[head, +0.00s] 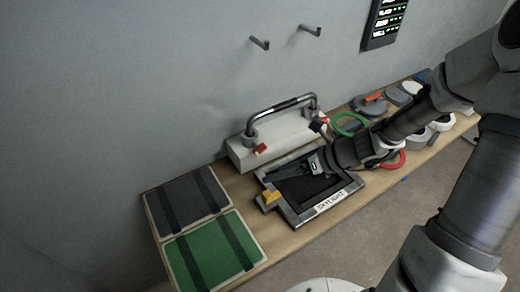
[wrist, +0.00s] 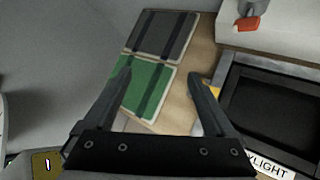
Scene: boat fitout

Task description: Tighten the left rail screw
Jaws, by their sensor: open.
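A grey grab rail (head: 283,104) stands on a pale block (head: 240,152) against the wall. A red piece (head: 260,148), apparently the left rail screw's wing, sits at the block's left front. In the wrist view the red piece (wrist: 246,23) is at the top right, beyond and right of my fingers, with a grey part above it. Another red piece (head: 324,120) is at the rail's right end. My gripper (wrist: 160,77) is open and empty. In the head view my gripper (head: 275,174) is over the skylight frame, in front of the block, apart from the red piece.
The skylight frame (head: 296,219) has a yellow latch (head: 271,197) at its left. A dark panel (head: 187,203) and a green panel (head: 213,252) lie at the bench's left end. Round parts and a green ring (head: 350,124) lie right. Two wall hooks (head: 260,43) project above.

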